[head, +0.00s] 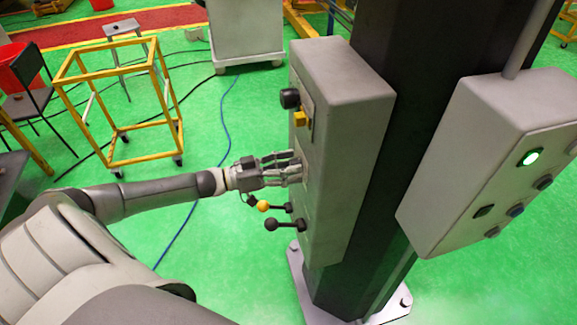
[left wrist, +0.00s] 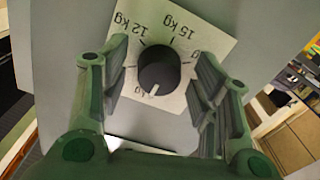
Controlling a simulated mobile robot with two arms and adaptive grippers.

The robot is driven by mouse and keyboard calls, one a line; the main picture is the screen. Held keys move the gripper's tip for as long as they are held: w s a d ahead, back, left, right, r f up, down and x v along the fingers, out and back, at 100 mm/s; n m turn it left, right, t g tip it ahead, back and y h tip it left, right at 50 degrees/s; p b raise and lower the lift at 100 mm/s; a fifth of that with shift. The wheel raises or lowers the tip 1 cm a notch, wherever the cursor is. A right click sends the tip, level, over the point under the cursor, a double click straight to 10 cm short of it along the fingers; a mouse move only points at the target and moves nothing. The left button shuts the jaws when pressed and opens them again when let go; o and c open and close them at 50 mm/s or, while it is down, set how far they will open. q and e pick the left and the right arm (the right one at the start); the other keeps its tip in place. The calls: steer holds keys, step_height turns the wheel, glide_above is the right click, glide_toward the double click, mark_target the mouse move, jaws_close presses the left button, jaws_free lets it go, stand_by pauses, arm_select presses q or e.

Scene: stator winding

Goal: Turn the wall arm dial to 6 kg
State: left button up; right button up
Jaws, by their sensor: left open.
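The dial is a dark round knob (left wrist: 158,70) on a white scale plate (left wrist: 205,35) in the left wrist view. The scale appears upside down, with 12 kg and 15 kg legible and other labels partly hidden. A white mark on the knob points down in that view, near a partly covered label. My left gripper (left wrist: 158,85) is open, with its fingers on either side of the knob and a visible gap to it. In the head view my left gripper (head: 291,166) reaches the left face of the grey wall box (head: 345,85), where the dial is hidden. My right gripper is not in view.
A black knob and yellow part (head: 299,118) sit above my gripper on the box. Levers with a yellow ball (head: 263,206) and a black ball (head: 271,224) stick out just below. A dark column (head: 415,110) carries a second grey box (head: 490,140) with a lit green button.

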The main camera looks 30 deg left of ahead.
arm_select(q)
steer(key=v, duration=1.2)
stand_by(0.4)
